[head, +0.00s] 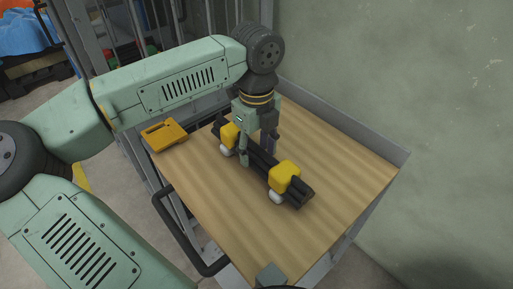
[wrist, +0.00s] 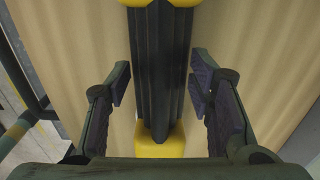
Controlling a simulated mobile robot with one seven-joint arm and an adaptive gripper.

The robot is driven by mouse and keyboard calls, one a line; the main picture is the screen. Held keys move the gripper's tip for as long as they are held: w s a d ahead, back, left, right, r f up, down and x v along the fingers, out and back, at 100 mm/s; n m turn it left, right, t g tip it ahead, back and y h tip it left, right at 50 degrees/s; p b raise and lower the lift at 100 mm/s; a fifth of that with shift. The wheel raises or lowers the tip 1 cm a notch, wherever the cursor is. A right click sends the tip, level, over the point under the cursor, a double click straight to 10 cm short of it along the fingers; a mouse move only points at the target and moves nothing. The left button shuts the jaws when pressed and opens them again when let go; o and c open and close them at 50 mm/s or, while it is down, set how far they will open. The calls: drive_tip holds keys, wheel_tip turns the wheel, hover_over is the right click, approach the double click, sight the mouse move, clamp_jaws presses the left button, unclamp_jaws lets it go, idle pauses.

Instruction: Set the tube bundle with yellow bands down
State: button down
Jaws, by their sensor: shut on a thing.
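The tube bundle (head: 262,160) is a set of dark tubes with two yellow bands and white rounded parts below them. In the head view it lies diagonally over the wooden cart top, on it or just above it; I cannot tell which. My gripper (head: 258,150) points down and is shut on the bundle's middle, between the bands. In the wrist view the dark tubes (wrist: 160,60) run lengthwise between my two fingers (wrist: 160,84), with a yellow band (wrist: 160,142) near the palm and another at the top edge.
The wooden cart top (head: 335,165) is bare to the right and in front of the bundle. A yellow-orange item (head: 163,135) lies at its left corner. A grey block (head: 270,275) shows at the near edge. A raised grey rim (head: 345,125) borders the wall side. A dark handle (head: 185,235) sticks out left.

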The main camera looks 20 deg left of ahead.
sight(257, 145)
drive_tip(key=c, duration=0.8)
unclamp_jaws()
drive_tip(key=shift+f, duration=0.15)
drive_tip(key=shift+o, duration=0.2)
wheel_tip(257, 145, up, 13)
drive_tip(key=p, duration=0.6)
